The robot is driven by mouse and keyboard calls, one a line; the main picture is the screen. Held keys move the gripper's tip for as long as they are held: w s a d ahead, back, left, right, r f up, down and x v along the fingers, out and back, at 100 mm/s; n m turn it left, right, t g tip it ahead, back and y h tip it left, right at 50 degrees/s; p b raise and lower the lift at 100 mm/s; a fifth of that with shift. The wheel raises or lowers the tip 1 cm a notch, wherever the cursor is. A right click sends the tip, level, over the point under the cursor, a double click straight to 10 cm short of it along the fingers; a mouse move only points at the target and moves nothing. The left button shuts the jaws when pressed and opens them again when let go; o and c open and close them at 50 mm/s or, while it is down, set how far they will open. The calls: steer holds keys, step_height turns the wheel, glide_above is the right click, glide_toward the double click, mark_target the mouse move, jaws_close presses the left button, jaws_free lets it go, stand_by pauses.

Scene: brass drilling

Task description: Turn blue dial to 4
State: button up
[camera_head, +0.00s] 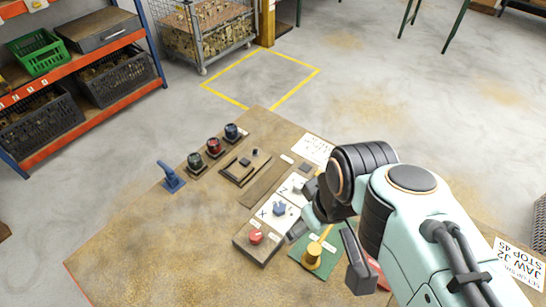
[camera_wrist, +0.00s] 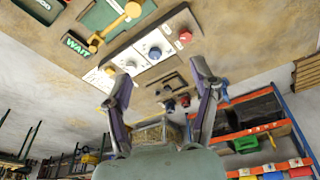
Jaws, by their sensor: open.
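A blue knob (camera_head: 279,208) sits on a white plate marked X, near the table's middle; it also shows in the wrist view (camera_wrist: 155,52). No number or pointer on either is legible, so I cannot tell a setting. My gripper (camera_wrist: 162,66) is open and empty, its two fingers spread wide. In the head view my gripper (camera_head: 302,222) is just right of the X plate, partly hidden by my arm. I see no contact with either blue knob.
A red button (camera_head: 256,237) on a brown box stands in front of the X plate. A yellow lever (camera_head: 312,255) on a green board is to its right. A red dial (camera_head: 214,147), a green dial (camera_head: 195,162) and a blue lever (camera_head: 172,178) line the left. The table's left front is clear.

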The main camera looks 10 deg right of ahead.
steer(key=w+n, duration=0.2)
steer(key=w, duration=0.6)
steer(key=n+g, duration=0.1)
steer(key=n, duration=0.1)
glide_above(279, 207)
steer(key=w, duration=0.1)
step_height(279, 207, down, 11)
steer(key=shift+g+h, duration=0.4)
steer(key=shift+g, duration=0.5)
steer(key=f, duration=0.7)
steer(key=s+f, duration=0.1)
steer(key=f, duration=0.3)
steer(key=shift+f, duration=0.25)
jaws_close()
